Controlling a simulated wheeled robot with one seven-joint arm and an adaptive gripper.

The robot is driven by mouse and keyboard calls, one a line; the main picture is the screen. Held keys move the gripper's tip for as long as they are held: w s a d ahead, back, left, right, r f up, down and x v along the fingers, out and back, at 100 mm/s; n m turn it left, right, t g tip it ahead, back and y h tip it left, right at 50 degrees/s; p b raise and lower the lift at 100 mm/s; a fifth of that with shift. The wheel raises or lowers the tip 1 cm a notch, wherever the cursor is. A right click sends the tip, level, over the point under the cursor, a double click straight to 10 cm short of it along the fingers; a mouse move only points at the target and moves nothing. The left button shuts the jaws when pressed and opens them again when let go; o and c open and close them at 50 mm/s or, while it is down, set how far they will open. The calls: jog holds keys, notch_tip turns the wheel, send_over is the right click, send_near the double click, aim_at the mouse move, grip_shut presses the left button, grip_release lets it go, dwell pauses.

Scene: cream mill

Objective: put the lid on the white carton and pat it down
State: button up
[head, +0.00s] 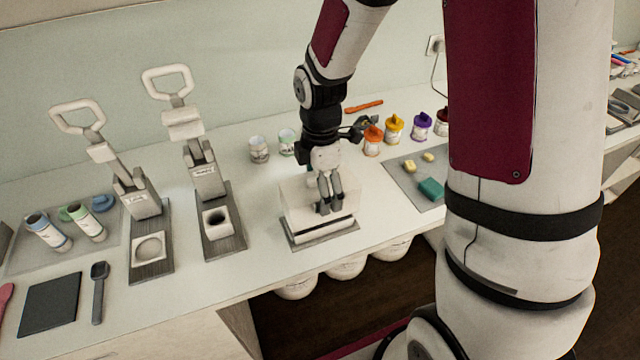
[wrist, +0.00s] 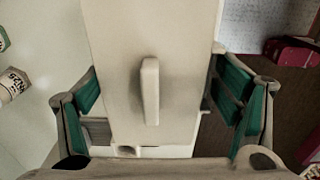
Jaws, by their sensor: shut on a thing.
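The lid is a pale cream panel (wrist: 115,60) with a raised ridge handle (wrist: 151,90) in the wrist view. My gripper (wrist: 152,112) has its teal-padded fingers on either side of the lid, shut on it. In the head view my gripper (head: 330,207) points down at the white box shape of the carton (head: 296,208), which stands on a grey plate (head: 318,237) near the bench's front edge. The lid and carton are hard to tell apart there. Whether the lid is fully seated cannot be seen.
Two lever presses (head: 203,180) (head: 141,204) stand to the left. Small jars (head: 259,150) and coloured-lidded pots (head: 373,142) stand behind and to the right. A grey mat (head: 405,171) holds a teal block (head: 430,189). White bench shows between carton and presses.

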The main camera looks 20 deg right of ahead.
jog(key=shift+f, duration=1.8)
dwell(1.2)
jog(key=o, duration=1.1)
jog(key=shift+c, duration=0.2)
jog(key=shift+r+p, duration=1.6)
jog(key=shift+r, duration=1.9)
